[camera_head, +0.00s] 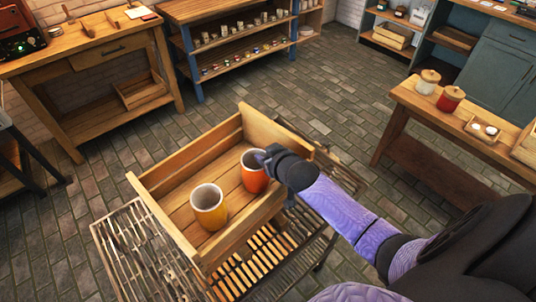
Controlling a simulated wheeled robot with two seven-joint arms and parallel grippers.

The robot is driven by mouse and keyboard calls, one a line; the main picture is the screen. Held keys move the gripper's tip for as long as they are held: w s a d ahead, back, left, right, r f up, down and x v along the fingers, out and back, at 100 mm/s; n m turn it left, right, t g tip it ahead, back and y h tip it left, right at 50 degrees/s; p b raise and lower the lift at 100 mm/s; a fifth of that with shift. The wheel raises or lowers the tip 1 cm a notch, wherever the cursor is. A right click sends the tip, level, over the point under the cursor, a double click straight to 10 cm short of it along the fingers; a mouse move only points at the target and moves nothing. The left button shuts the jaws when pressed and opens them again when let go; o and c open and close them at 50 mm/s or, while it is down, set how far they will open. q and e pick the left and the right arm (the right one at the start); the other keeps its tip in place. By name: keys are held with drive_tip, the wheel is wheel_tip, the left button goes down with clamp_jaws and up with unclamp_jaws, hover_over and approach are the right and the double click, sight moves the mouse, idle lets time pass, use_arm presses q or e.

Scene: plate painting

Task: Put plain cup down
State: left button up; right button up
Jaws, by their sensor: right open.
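Two cups stand upright in an open wooden crate (158,196). The yellow-orange cup (209,212) with a pale inside is nearer the front. The red-orange cup (252,178) stands behind it to the right. I cannot tell from here which one is plain. My right gripper (263,158) is open at the right rim of the red-orange cup, partly covering it; I cannot tell whether it touches the cup. My left gripper is out of view.
The crate rests on a slatted metal rack (140,255). A low wooden table (410,92) with lidded jars (428,82) stands at right. A workbench (70,60) and shelves with small pots (240,28) are at the back. The brick floor between is clear.

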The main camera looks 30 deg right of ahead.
drive_tip(key=shift+s+r, duration=0.2)
drive_tip(key=shift+r, duration=0.1)
drive_tip(key=p+v, duration=0.4)
drive_tip(key=v, duration=0.7)
drive_tip(key=shift+s, duration=0.2)
